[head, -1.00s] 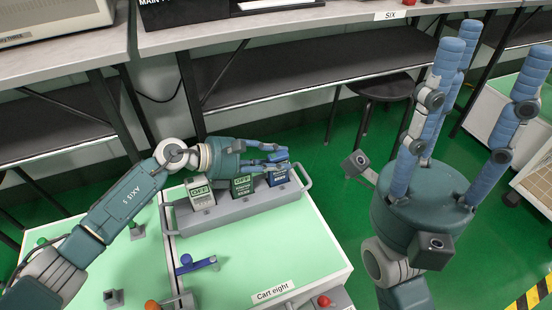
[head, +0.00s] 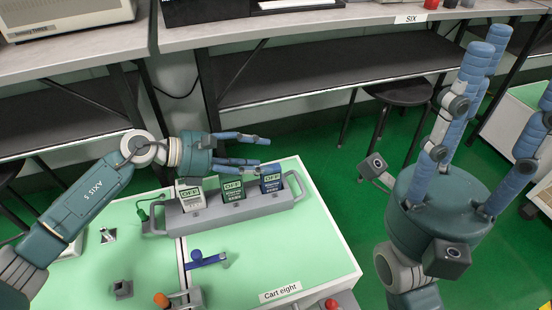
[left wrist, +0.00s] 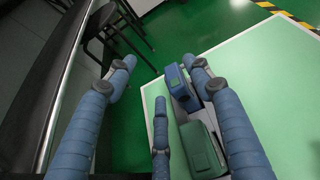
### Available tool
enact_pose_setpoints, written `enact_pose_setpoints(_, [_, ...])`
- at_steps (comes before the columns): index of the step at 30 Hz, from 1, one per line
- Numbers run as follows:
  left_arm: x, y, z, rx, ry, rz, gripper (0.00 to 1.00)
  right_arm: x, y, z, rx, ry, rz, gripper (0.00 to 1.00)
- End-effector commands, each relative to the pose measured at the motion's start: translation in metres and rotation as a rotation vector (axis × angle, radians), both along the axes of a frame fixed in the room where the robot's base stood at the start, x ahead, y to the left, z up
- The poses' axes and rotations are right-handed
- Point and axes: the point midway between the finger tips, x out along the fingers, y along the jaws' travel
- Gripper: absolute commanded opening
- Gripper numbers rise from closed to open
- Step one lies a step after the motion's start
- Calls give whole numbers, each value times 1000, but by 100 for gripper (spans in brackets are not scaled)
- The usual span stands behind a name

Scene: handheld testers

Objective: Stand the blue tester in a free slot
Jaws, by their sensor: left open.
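The blue tester (head: 270,184) stands upright in the right slot of the grey rack (head: 225,214) on the cart. The green tester (head: 233,191) stands in the middle slot and the pale grey tester (head: 191,197) in the left one. My left gripper (head: 262,153) is open and empty, just behind and above the testers. In the left wrist view the blue tester (left wrist: 178,82) shows beyond the green tester (left wrist: 203,150), between my spread fingers, with no clear contact. My right gripper (head: 508,100) is open and empty, fingers up, right of the cart.
The pale green cart top (head: 300,245) is clear in front of the rack's right half. A dark stool (head: 398,93) stands behind, below the workbench.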

Motion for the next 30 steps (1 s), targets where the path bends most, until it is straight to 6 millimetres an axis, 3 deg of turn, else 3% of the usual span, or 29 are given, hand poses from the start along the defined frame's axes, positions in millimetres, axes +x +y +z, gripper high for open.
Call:
enact_pose_setpoints(6, [-8, 19, 9, -1, -1, -1, 52, 0, 0, 0, 0, 0, 0, 40])
enact_pose_setpoints(23, [-9, 20, 12, -2, -2, -2, 52, 0, 0, 1, 1, 1, 0, 40])
enact_pose_setpoints(26, [-9, 21, 21, -2, -2, -2, 52, 10, 2, 4, -10, 45, -4, 40])
enact_pose_setpoints(30, [-9, 20, 47, -2, -3, -1, 52, 43, 8, 8, -50, 207, -16, 40])
